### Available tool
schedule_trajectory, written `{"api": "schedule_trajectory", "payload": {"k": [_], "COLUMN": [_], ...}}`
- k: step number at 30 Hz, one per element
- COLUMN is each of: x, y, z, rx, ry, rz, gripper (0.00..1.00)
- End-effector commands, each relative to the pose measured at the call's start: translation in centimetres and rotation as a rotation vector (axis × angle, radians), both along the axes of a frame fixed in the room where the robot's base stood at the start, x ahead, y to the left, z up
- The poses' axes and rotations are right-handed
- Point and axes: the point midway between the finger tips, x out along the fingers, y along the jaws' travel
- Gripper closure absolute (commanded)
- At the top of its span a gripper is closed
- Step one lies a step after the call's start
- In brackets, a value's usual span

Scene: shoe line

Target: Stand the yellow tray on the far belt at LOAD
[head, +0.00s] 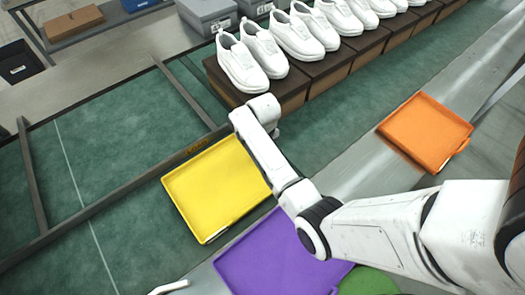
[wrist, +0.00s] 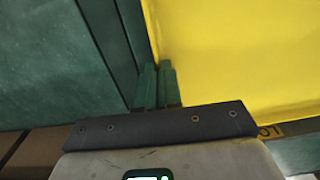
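In the head view my arm hides the fingers and the tray's right side.
White shoes (head: 240,62) stand on brown boxes (head: 265,95) along the belt behind my wrist. A purple tray (head: 270,255) and an orange tray (head: 427,130) are on the near steel surface (head: 350,160). The belt at left is clear between dark bars.

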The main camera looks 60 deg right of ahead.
Motion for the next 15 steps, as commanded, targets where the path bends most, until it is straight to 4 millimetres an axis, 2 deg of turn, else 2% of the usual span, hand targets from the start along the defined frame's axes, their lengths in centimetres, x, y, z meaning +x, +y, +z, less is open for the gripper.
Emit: {"api": "schedule_trajectory", "payload": {"k": [7,9,15], "x": [0.04,0.01,0.01], "y": [-0.01,-0.01,-0.01], "z": [-0.18,-0.16,-0.16], "rx": [0.001,0.0,0.0], "ry": [-0.001,0.0,0.0], "rz": [0.0,0.0,0.0], "gripper": [1.0,0.9,0.71]}}
